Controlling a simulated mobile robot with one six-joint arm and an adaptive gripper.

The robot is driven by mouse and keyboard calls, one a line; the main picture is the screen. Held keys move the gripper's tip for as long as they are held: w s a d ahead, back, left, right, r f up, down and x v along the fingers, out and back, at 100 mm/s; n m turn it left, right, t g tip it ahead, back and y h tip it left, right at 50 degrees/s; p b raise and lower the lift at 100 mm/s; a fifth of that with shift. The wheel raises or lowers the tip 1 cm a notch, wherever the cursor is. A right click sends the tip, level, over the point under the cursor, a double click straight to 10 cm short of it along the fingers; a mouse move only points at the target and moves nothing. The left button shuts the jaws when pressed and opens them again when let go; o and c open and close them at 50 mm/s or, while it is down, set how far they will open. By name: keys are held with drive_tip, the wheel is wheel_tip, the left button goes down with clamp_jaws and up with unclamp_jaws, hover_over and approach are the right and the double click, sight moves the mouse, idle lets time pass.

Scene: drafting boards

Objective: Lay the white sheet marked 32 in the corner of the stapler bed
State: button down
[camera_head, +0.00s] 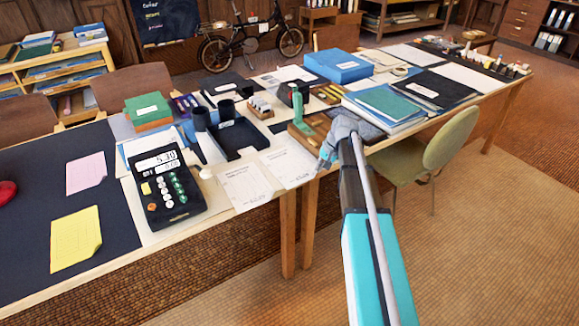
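Two white printed sheets lie on the near part of the table, a left one (245,186) and a right one (291,161). Their print is too small to read, so I cannot tell whether either is marked 32. A green upright piece (298,108) stands by a wooden base behind them; I cannot tell whether this is the stapler and its bed. My gripper (324,162) points down at the right end of the right sheet, close to the table's front edge. Its fingers are small and partly hidden, so its opening and any contact are unclear.
A large calculator (162,185) stands left of the sheets, and a black tray (240,138) behind them. Books (385,104) are stacked right of my gripper. A green chair (428,150) stands at the table's front. Pink (86,172) and yellow (75,240) sheets lie far left.

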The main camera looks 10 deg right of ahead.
drive_tip(key=shift+r, duration=0.15)
wheel_tip(320, 180, up, 7)
drive_tip(key=p, duration=0.7)
idle(1.3)
drive_tip(key=shift+r+p, duration=0.25)
drive_tip(key=shift+p, duration=0.15)
